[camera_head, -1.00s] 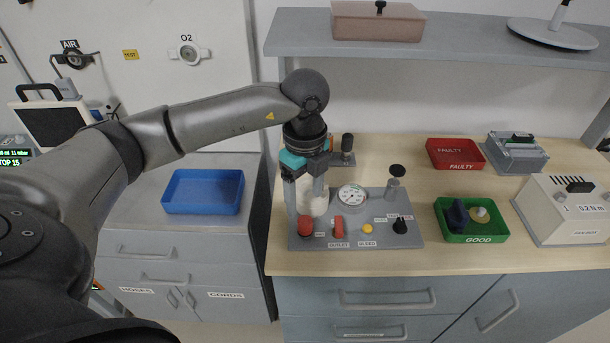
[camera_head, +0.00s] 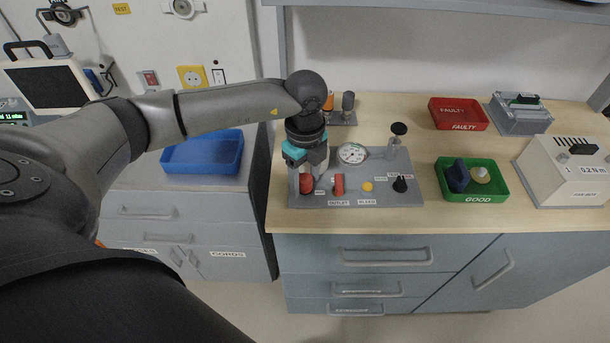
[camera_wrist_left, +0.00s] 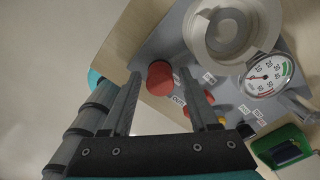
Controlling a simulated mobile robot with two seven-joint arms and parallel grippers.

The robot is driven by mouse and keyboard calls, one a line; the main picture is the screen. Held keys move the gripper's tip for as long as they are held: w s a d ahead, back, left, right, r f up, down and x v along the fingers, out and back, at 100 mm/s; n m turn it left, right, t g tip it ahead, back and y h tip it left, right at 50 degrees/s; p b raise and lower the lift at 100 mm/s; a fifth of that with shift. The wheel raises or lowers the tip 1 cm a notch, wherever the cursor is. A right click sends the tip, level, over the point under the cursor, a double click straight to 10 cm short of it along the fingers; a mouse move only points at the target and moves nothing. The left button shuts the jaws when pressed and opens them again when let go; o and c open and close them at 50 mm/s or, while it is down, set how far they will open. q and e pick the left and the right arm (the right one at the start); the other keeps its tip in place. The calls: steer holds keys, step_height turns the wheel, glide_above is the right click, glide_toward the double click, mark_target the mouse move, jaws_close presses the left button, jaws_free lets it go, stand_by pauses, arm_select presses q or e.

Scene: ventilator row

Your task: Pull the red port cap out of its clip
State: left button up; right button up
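A round red cap (camera_head: 306,184) sits at the front left corner of the grey board (camera_head: 375,197); I take it as the port cap, and its clip cannot be made out. In the left wrist view the red cap (camera_wrist_left: 160,77) appears between the fingertips, just beyond them. My left gripper (camera_head: 311,180) points down over that corner; the left wrist view shows its fingers (camera_wrist_left: 160,73) apart with nothing held. A smaller red piece (camera_head: 339,184) stands to the right, behind the OUTLET label. My right gripper is not in view.
The board also carries a gauge (camera_head: 352,153), a yellow button (camera_head: 367,187) and a black knob (camera_head: 400,184). A wide white round part (camera_wrist_left: 228,30) is close by the fingers. A green GOOD tray (camera_head: 500,193) and red FAULTY tray (camera_head: 459,115) stand right; a blue tray (camera_head: 203,158) stands left.

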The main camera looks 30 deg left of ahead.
mark_target(305, 178)
arm_select(q)
jaws_close()
steer(key=shift+c, duration=1.9)
jaws_free()
jaws_close()
steer(key=shift+r, duration=0.1)
steer(key=shift+r+p, duration=1.45)
steer(key=shift+r, duration=0.05)
